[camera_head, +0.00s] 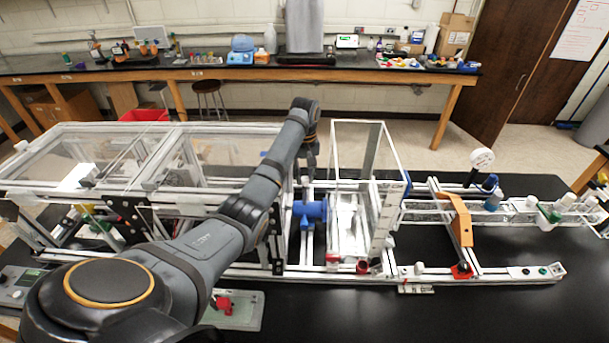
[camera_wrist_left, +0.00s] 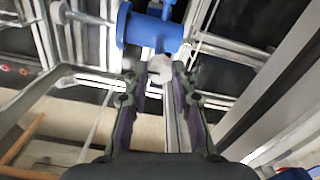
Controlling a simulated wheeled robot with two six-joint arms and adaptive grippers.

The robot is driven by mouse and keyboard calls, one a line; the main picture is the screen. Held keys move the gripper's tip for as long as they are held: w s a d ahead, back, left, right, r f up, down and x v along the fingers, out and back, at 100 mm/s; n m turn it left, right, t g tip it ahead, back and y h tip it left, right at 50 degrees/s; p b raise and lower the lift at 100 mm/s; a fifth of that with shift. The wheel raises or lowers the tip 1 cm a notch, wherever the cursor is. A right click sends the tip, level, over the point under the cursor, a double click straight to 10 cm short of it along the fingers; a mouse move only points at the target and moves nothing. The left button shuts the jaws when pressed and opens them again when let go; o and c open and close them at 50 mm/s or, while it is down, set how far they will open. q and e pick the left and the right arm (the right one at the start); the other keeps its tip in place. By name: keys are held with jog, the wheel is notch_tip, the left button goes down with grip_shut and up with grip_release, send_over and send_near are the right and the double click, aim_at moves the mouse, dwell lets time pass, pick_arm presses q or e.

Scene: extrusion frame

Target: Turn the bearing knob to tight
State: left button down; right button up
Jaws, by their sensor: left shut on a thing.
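A blue bearing housing (camera_head: 310,212) sits on the extrusion frame near the middle of the head view. It also shows at the top of the left wrist view (camera_wrist_left: 150,32). A pale, rounded bearing knob (camera_wrist_left: 160,66) is against the housing, between the tips of my left gripper (camera_wrist_left: 159,80). The gripper is shut on this knob. In the head view my left gripper (camera_head: 309,172) points down just behind the housing, and the knob cannot be made out there. No mark showing how tight the knob is can be read. My right gripper is not in view.
Clear-panelled enclosures (camera_head: 100,150) stand to the left of the housing, and an upright clear panel (camera_head: 385,215) stands close on its right. A white dial gauge (camera_head: 481,159) and an orange bracket (camera_head: 460,218) are farther right.

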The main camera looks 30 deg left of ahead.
pick_arm(q)
jog(key=m, duration=0.4)
jog(key=shift+w+r+m, duration=0.1)
jog(key=shift+r+m, duration=0.05)
jog(key=shift+m, duration=2.15)
jog(key=shift+r, duration=0.1)
jog(key=c, duration=1.5)
grip_release()
jog(key=o, duration=0.4)
jog(key=shift+s, duration=0.2)
jog(key=shift+w, duration=0.1)
